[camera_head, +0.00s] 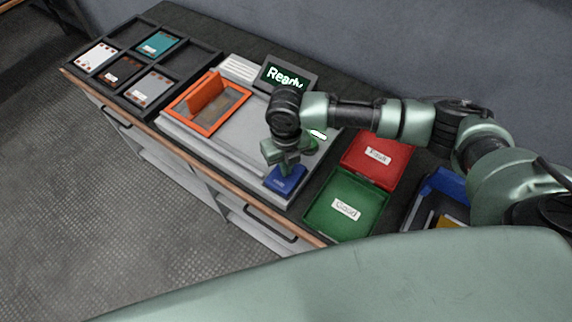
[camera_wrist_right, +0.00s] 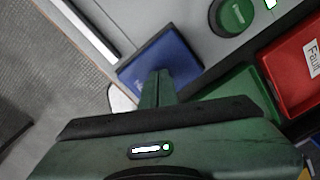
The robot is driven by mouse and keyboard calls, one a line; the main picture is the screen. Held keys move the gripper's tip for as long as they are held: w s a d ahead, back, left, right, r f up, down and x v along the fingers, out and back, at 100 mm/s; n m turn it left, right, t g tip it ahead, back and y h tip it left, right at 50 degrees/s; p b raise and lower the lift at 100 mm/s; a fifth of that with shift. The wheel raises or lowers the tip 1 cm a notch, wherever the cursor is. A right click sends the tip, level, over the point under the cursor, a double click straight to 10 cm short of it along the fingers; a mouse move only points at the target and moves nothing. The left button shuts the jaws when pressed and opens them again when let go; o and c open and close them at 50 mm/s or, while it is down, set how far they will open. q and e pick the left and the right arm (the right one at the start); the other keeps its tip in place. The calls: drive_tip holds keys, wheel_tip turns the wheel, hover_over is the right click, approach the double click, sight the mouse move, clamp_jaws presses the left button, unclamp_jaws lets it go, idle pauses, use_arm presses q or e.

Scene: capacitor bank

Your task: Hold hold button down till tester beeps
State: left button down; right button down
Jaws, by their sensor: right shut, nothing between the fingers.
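The tester (camera_head: 225,135) is a light grey unit on the bench, and its screen (camera_head: 284,76) reads "Ready". The blue hold button (camera_head: 287,181) is at its near right corner, and it also shows in the right wrist view (camera_wrist_right: 187,57). My right gripper (camera_head: 284,172) is shut and empty, its fingertips over the blue button. In the right wrist view the shut fingers (camera_wrist_right: 157,88) overlap the blue button; I cannot tell whether it is pressed. A round green button (camera_wrist_right: 234,14) is beside it. My left gripper is not in view.
An orange frame (camera_head: 171,106) sits on the tester. A black sorting tray (camera_head: 126,36) with several boards is at left. A red "Fault" tray (camera_head: 399,163), a green "Good" tray (camera_head: 322,208) and a blue bin (camera_head: 434,184) are at right. A wall stands behind.

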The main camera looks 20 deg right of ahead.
drive_tip(key=shift+f+b, duration=0.55)
drive_tip(key=shift+f, duration=0.5)
drive_tip(key=shift+s+f+p, duration=0.1)
drive_tip(key=shift+f+p, duration=0.1)
drive_tip(key=shift+p, duration=0.45)
idle(0.4)
drive_tip(key=shift+s+f, duration=0.15)
idle(0.7)
wheel_tip(320, 180, up, 9)
drive_tip(key=p, duration=0.8)
drive_tip(key=shift+w+r+p, duration=0.2)
drive_tip(key=shift+p, duration=0.1)
drive_tip(key=shift+f, duration=0.1)
